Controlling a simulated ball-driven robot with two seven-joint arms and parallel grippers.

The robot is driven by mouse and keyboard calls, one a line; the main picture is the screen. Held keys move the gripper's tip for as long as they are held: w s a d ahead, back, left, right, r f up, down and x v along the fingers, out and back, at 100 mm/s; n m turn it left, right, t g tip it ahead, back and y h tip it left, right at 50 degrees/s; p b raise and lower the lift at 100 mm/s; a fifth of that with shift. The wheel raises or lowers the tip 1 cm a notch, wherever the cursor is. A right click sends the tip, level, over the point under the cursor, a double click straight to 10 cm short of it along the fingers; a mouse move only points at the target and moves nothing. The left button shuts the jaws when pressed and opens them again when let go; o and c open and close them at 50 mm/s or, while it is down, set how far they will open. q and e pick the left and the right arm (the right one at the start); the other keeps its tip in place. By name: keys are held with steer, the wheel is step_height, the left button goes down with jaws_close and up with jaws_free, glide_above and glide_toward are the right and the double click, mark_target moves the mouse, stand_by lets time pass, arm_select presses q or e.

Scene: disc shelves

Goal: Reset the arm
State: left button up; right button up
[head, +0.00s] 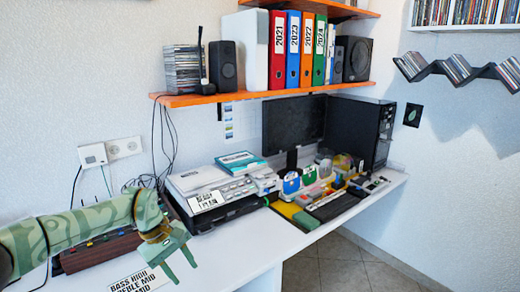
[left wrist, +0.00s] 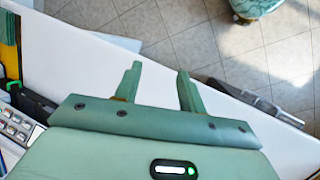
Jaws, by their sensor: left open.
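My left arm comes in from the left in the head view, with the left gripper (head: 181,270) low over the white desk near its front edge. In the left wrist view the left gripper (left wrist: 157,78) has its two fingers apart with nothing between them. Beyond the fingertips that view shows the desk's edge and the tiled floor. My right gripper does not show in either view.
The white desk (head: 238,248) holds an electronic device (head: 222,200), a monitor (head: 293,125) and a black computer case (head: 357,132). An orange shelf (head: 245,96) with binders and speakers hangs above. A printed label sheet (head: 140,282) lies beside the gripper. Tiled floor (head: 345,265) is clear.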

arm_select(q)
steer(key=s+d+f+n+t+h, duration=0.1)
steer(key=s+d+f+n+h, duration=0.2)
steer(key=d+f+n+h, duration=0.5)
steer(key=s+f+n+t+y+p, duration=0.15)
steer(key=s+f+n+t, duration=0.25)
steer(key=f+n, duration=0.75)
steer(key=s+f+n+t+y+b, duration=0.15)
steer(key=s+f+n+t, duration=0.5)
steer(key=n, duration=0.85)
steer(key=s+a+f+n+g+y+p, duration=0.1)
steer(key=s+a+f+n+g+y, duration=0.45)
steer(key=s+f+n, duration=0.95)
steer(key=s+a+f+n+g+y, duration=0.1)
steer(key=s+a+f+n+g, duration=0.1)
steer(key=s, duration=0.9)
steer(key=s+a+f+n+g+y, duration=0.1)
steer(key=s+a+f+n, duration=0.1)
steer(key=s, duration=0.9)
steer(key=s+a+f+n+g+y, duration=0.2)
steer(key=s+a+n, duration=0.2)
steer(key=s, duration=0.8)
steer(key=shift+a+f+n+g+p, duration=0.2)
steer(key=shift+f+n+g+p, duration=0.15)
steer(key=shift+n, duration=0.6)
steer(key=shift+w, duration=0.1)
